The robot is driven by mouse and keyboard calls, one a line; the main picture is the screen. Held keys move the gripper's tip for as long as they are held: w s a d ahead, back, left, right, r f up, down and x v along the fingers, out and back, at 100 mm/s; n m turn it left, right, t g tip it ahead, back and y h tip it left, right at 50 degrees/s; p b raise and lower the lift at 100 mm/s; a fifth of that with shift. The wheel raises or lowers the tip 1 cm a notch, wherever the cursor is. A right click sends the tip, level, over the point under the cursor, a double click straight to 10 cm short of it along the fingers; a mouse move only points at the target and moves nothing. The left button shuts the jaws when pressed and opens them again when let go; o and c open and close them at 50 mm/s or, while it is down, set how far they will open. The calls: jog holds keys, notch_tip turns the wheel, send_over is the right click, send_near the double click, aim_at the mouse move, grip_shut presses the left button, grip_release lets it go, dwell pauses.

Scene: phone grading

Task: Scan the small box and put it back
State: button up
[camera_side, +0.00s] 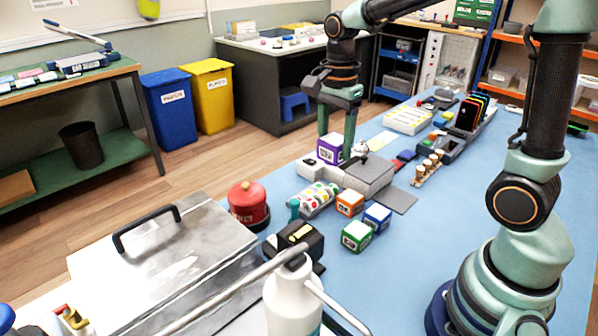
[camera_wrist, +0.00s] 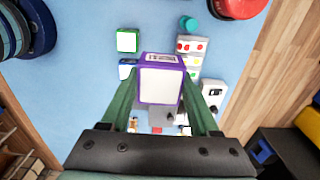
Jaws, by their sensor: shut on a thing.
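A small purple box (camera_side: 330,150) with white faces and a dark printed label is held in my gripper (camera_side: 343,147). In the wrist view the purple box (camera_wrist: 161,80) sits between the two green fingers, which are shut on it. It is up beside a grey device with a flat top (camera_side: 368,172); contact with the device cannot be told. An orange box (camera_side: 349,204), a blue box (camera_side: 377,218) and a green box (camera_side: 356,237) stand together on the blue mat. The wrist view shows the green box (camera_wrist: 127,40) and part of the blue box (camera_wrist: 126,68).
A tray of coloured pieces (camera_side: 317,198), a red round container (camera_side: 248,205) and a black device (camera_side: 293,240) stand nearby. A white bottle (camera_side: 291,300) and a metal case (camera_side: 165,255) are in front. Wooden pegs (camera_side: 428,169) stand behind. The mat's right side (camera_side: 430,235) is clear.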

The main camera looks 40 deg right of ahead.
jog(key=s+a+f, duration=0.2)
jog(key=f, duration=0.4)
jog(key=s+a+f, duration=0.2)
jog(key=f, duration=0.5)
jog(key=shift+s+a, duration=0.2)
jog(key=shift+s, duration=0.05)
dwell(0.7)
jog(key=w+d+r, duration=0.1)
jog(key=r, duration=0.3)
jog(key=w+d+r, duration=0.2)
jog(key=r, duration=0.3)
jog(key=w+d+r, duration=0.1)
jog(key=r, duration=0.3)
jog(key=shift+w+d+r, duration=0.15)
jog(key=shift+w+r, duration=0.1)
jog(key=shift+r, duration=0.05)
notch_tip(320, 180, down, 20)
jog(key=shift+r, duration=0.25)
jog(key=shift+f, duration=0.1)
